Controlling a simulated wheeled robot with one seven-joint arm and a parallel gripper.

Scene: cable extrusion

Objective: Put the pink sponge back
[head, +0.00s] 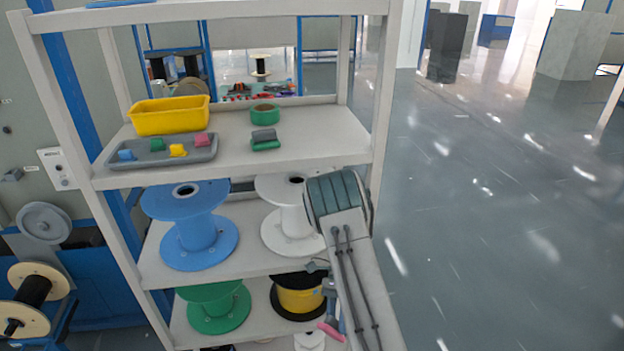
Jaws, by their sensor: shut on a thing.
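A pink piece, apparently the pink sponge (331,332), shows at the end of my gripper (334,318), low in the head view in front of the lower shelves. My gripper is shut on it; my forearm hides part of the hand and the exact grip. A grey tray (150,163) on the upper shelf holds small blue, green, yellow and pink blocks. The pink block (203,140) lies at its right end.
A yellow bin (170,115) stands behind the tray. Blue (198,240), white and green spools fill the shelves below. Open floor lies right of the rack.

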